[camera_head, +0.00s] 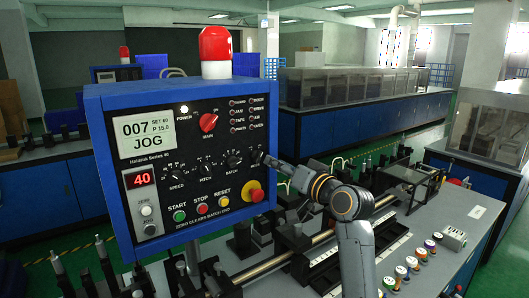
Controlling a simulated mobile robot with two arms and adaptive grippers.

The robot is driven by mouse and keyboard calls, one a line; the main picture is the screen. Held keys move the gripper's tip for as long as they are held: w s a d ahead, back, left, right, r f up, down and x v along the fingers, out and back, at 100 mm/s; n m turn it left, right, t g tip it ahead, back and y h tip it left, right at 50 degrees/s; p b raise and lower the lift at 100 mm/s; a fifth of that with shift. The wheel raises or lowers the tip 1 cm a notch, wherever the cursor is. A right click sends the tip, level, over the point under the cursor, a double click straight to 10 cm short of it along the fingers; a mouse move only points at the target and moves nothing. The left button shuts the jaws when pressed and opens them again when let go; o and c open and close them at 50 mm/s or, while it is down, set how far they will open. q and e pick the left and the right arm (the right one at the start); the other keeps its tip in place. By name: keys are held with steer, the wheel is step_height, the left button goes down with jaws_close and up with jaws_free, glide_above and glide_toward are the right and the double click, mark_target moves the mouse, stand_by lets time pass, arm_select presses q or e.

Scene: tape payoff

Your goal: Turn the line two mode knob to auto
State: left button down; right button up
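A blue control box (92,150) with a black face fills the left middle. Its screen (145,137) reads 007 and JOG. A small silver knob (150,228) sits at the lower left of the face, under a pale round button (146,210); I cannot read their small labels surely. Black speed (176,175), pitch (205,168) and batch (234,161) knobs and a red main switch (208,122) are above the buttons. My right gripper (266,160) is at the face's right edge, beside the batch knob; contact and finger opening are unclear. My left gripper is out of view.
A yellow-and-red stop button (256,193) sits below my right gripper. A red beacon (216,44) tops the box. Another blue panel (115,73) stands behind.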

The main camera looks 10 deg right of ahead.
mark_target(261, 155)
steer(key=p+x, duration=0.1)
steer(key=x, duration=0.5)
steer(key=shift+w+a+p, duration=0.15)
steer(key=shift+w+p, duration=0.1)
steer(key=shift+p, duration=0.15)
steer(key=shift+c, duration=0.2)
jaws_close()
